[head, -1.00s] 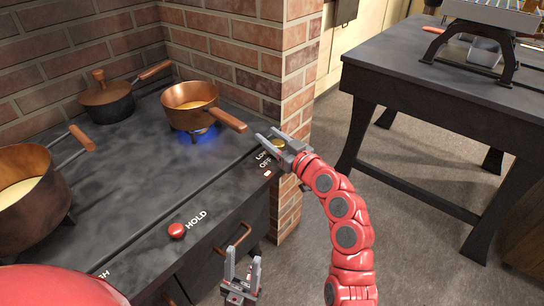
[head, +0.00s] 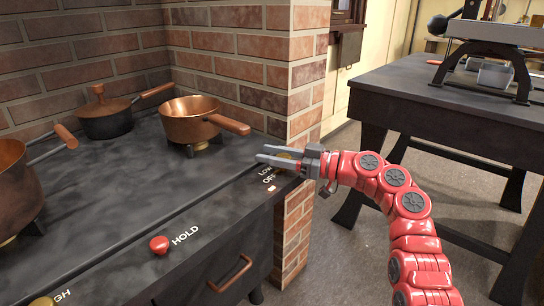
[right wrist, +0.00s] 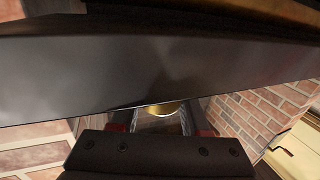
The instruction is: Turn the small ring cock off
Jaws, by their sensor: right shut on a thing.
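The small ring cock (head: 286,156) is a brass knob at the right end of the stove's front strip, beside the LOW and OFF lettering. My right gripper (head: 268,154) reaches over it from the right and is shut on it, with the fingers pointing left. The fingers hide most of the cock, so its exact angle is hard to read. In the right wrist view a bit of brass (right wrist: 163,108) shows between the fingers. The small burner under the copper saucepan (head: 190,121) shows no blue flame. My left gripper is out of view.
A red HOLD button (head: 159,244) and another brass knob (head: 45,301) sit along the stove front (head: 110,225). A lidded pot (head: 105,118) and a larger copper pan (head: 18,190) stand on the stove. A brick pillar (head: 300,110) rises behind my right gripper.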

